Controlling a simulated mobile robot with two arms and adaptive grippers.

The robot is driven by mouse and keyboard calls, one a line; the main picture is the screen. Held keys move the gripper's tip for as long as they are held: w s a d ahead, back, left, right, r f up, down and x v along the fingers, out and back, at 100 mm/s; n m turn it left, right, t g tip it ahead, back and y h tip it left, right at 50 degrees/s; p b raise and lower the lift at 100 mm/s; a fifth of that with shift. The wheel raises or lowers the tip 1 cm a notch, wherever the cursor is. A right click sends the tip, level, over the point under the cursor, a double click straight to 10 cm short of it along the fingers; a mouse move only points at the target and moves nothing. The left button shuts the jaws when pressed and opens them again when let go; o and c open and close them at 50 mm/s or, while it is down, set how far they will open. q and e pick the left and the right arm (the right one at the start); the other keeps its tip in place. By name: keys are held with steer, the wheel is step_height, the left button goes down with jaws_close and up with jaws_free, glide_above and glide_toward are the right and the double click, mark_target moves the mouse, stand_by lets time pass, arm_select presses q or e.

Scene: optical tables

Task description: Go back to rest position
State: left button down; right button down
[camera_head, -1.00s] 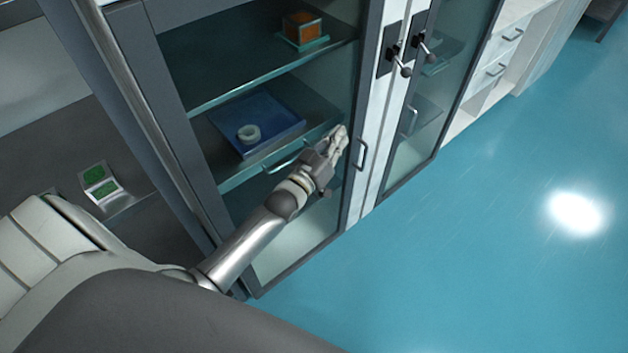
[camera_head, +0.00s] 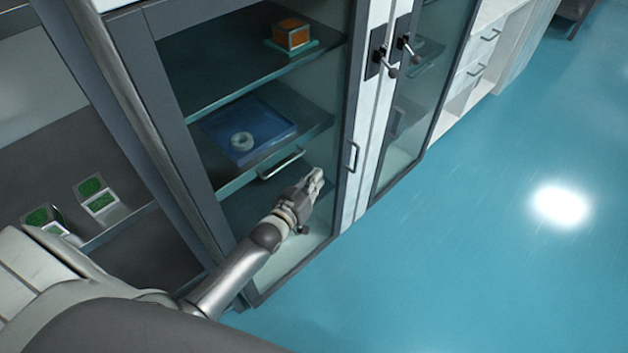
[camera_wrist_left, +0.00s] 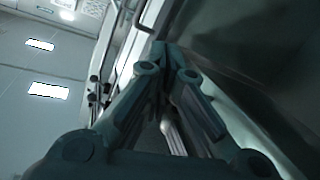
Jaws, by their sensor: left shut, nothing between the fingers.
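My left gripper (camera_head: 315,178) shows in the head view in front of the glass-doored cabinet, below and to the left of the door's handle (camera_head: 352,157). Its fingers are closed together with nothing between them. In the left wrist view the gripper (camera_wrist_left: 160,50) also has its fingertips together, beside the cabinet front. My left arm reaches in from the lower left of the head view. My right gripper is not in view.
Behind the glass, a blue tray (camera_head: 262,128) holds a white ring (camera_head: 242,141), and an orange box (camera_head: 291,34) sits on the shelf above. Green-topped boxes (camera_head: 97,196) are at the left. The blue floor (camera_head: 480,260) at the right is clear.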

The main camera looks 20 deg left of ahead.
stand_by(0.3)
arm_select(q)
steer(key=s+f+m+g+y, duration=0.1)
steer(key=s+f+g, duration=0.3)
steer(key=s+f, duration=0.8)
steer(key=s+f+m+g, duration=0.1)
steer(key=s+f+g, duration=0.5)
steer(key=f, duration=1)
steer(key=s+f+m+g, duration=0.1)
steer(key=s+f, duration=0.5)
steer(key=s, duration=0.9)
steer(key=s+f+m+g, duration=0.1)
steer(key=s+f+g, duration=0.3)
steer(key=s, duration=1.2)
steer(key=shift+d+f+g+y, duration=0.3)
steer(key=shift+d+f+y, duration=0.15)
steer(key=shift+f, duration=0.45)
